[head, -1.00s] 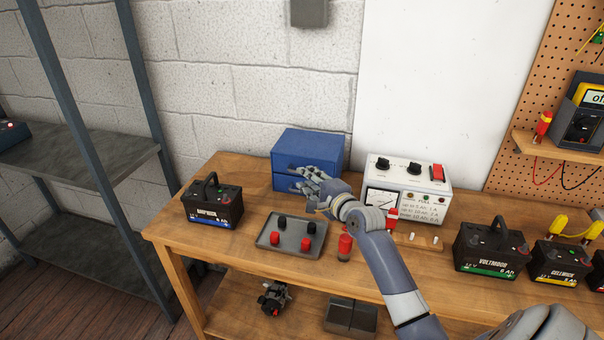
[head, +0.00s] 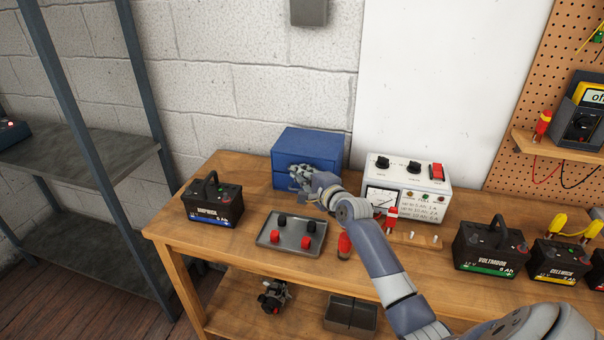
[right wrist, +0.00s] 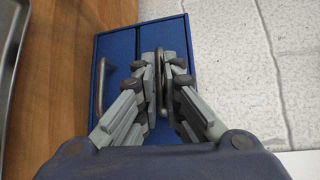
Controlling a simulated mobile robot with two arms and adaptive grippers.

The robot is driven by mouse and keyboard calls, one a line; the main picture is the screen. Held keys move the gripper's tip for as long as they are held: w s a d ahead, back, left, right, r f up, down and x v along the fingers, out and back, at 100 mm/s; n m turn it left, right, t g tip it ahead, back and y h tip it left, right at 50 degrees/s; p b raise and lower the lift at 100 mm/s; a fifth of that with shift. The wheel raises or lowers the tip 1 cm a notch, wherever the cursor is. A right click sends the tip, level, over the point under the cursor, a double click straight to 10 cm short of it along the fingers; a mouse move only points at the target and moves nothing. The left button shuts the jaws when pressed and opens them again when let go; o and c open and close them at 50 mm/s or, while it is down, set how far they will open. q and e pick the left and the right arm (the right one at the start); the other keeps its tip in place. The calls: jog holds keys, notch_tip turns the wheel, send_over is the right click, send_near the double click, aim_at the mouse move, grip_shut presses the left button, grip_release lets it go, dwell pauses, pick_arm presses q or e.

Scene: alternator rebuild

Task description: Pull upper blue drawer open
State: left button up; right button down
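The blue two-drawer cabinet (head: 312,145) stands on the workbench against the wall. It also fills the middle of the right wrist view (right wrist: 120,62), turned sideways, with the lower drawer's handle (right wrist: 100,85) at left, clear of the fingers. The upper drawer's handle (right wrist: 158,85) lies between the fingers of my right gripper (right wrist: 160,70). The fingertips are close on both sides of it and appear shut on it. In the head view the right gripper (head: 300,178) covers part of the drawer fronts. Neither drawer visibly stands out. My left gripper is not in view.
A grey tray (head: 268,239) with red and black caps lies in front of the cabinet. A black battery (head: 213,206) is to the left, a white tester (head: 408,178) close to the right. A red-topped cylinder (head: 345,246) stands below my right forearm.

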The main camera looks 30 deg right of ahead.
jog(key=s+a+p, duration=0.7)
jog(key=a+p, duration=0.1)
jog(key=shift+a, duration=0.2)
jog(key=shift+s, duration=0.1)
jog(key=c, duration=1.8)
grip_release()
jog(key=shift+o, duration=0.2)
jog(key=s+r, duration=0.1)
jog(key=s, duration=1)
jog(key=shift+s+a+r, duration=0.35)
jog(key=shift+s+r, duration=0.05)
